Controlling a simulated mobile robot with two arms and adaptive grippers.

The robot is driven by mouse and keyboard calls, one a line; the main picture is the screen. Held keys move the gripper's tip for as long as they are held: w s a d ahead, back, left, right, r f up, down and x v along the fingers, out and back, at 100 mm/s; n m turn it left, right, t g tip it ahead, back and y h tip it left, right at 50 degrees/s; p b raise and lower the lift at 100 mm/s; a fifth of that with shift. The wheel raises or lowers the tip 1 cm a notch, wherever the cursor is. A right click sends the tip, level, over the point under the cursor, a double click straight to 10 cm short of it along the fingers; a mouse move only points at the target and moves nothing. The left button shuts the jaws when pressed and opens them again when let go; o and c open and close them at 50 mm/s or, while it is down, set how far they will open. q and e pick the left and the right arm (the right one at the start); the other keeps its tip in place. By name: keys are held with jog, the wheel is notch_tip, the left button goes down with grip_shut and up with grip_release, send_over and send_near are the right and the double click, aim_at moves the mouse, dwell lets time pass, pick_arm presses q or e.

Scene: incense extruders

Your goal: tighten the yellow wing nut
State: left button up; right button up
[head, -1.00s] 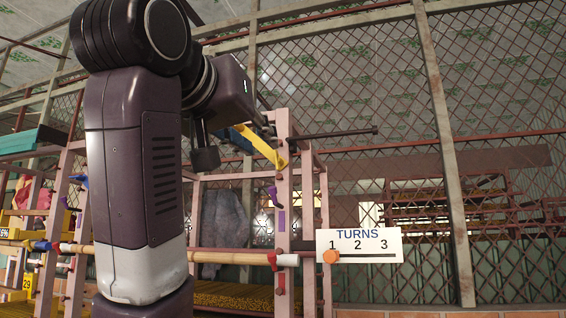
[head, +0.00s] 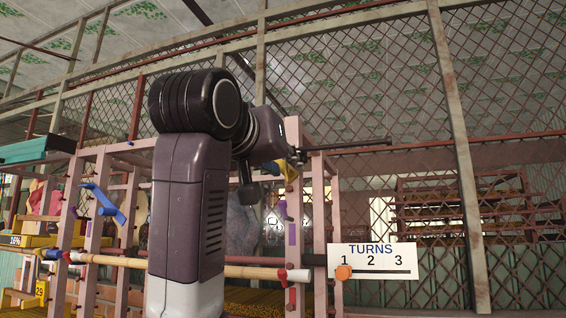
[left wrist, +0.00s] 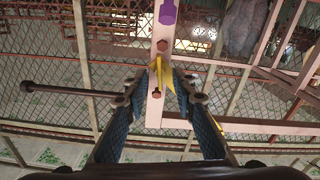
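The yellow wing nut (left wrist: 159,72) sits on a pink post (left wrist: 155,108) in the left wrist view. My left gripper (left wrist: 154,84) has its two fingers spread on either side of the wing nut, with a gap visible between the tips. I cannot tell if one finger touches it. In the head view only part of the yellow wing nut (head: 287,170) shows, at the pink post behind my left arm; the fingers are mostly hidden there. The TURNS sign (head: 372,262) has an orange marker (head: 343,272) below the 1. My right gripper is not in view.
A dark rod (head: 350,146) sticks out to the right from the frame top. A bamboo pole (head: 255,272) crosses low behind my arm. A blue winged piece (head: 103,204) is on the left frame. Wire mesh stands behind; the space right of the sign looks clear.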

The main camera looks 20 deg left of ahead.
pick_arm(q)
grip_shut()
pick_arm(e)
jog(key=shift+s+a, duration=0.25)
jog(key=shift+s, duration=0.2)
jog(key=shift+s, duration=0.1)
